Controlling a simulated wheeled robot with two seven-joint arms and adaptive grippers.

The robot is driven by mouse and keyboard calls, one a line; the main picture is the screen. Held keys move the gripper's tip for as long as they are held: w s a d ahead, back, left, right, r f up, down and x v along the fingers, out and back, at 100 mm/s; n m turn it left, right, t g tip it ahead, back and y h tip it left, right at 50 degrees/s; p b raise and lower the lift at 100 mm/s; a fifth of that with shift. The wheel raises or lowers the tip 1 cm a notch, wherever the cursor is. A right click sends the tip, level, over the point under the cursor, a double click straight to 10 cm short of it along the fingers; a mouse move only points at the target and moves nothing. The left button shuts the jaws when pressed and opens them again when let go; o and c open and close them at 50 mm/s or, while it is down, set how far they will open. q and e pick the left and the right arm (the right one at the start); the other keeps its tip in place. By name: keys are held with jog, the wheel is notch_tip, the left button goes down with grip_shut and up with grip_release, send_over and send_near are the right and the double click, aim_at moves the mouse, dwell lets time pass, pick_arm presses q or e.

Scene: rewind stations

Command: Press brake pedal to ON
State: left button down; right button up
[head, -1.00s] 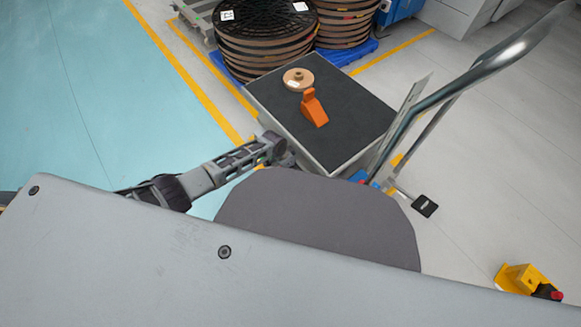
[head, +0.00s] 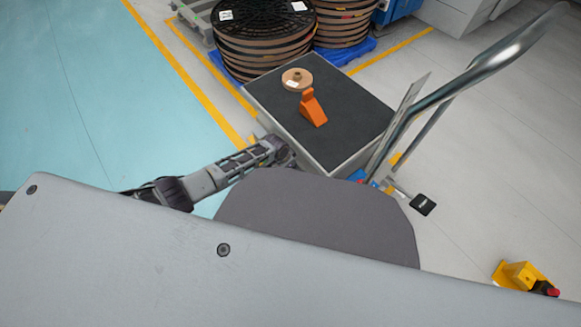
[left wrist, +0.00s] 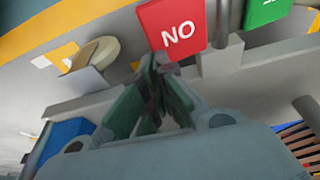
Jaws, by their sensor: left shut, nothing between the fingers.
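The red pedal plate (left wrist: 172,25) is at the top middle of the left wrist view. Its white letters read NO there, which is ON upside down. A green plate (left wrist: 265,10) with white lettering, cut off by the frame edge, is to its right. My left gripper (left wrist: 160,62) is shut and empty, its fingertips at the lower edge of the red plate; I cannot tell whether they touch it. In the head view my left arm reaches to the near left side of the cart (head: 352,162), its fingertips hidden. My right gripper is in neither current view.
On the cart lie an orange wedge (head: 312,108) and a tan spool (head: 297,79). A metal handle (head: 490,62) rises at its right, with a black pad (head: 423,205) low beside it. Large reels (head: 262,45) stand behind. A yellow device (head: 520,274) is on the floor.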

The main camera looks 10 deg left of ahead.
pick_arm(q)
jog(key=shift+s+d+f+y+p, duration=0.15)
jog(key=shift+s+f+y+p, duration=0.05)
jog(key=shift+f+y+p, duration=0.15)
pick_arm(e)
jog(key=shift+r, duration=0.35)
pick_arm(q)
jog(key=shift+s+d+f, duration=0.15)
jog(key=shift+d+f, duration=0.05)
jog(key=shift+f, duration=0.35)
jog(key=shift+s+d+f, duration=0.1)
jog(key=shift+d+f, duration=0.05)
jog(key=shift+f, duration=0.45)
jog(key=shift+s+d+f, duration=0.15)
jog(key=shift+d+f, duration=0.05)
jog(key=shift+f, duration=0.35)
pick_arm(e)
jog(key=shift+d, duration=0.1)
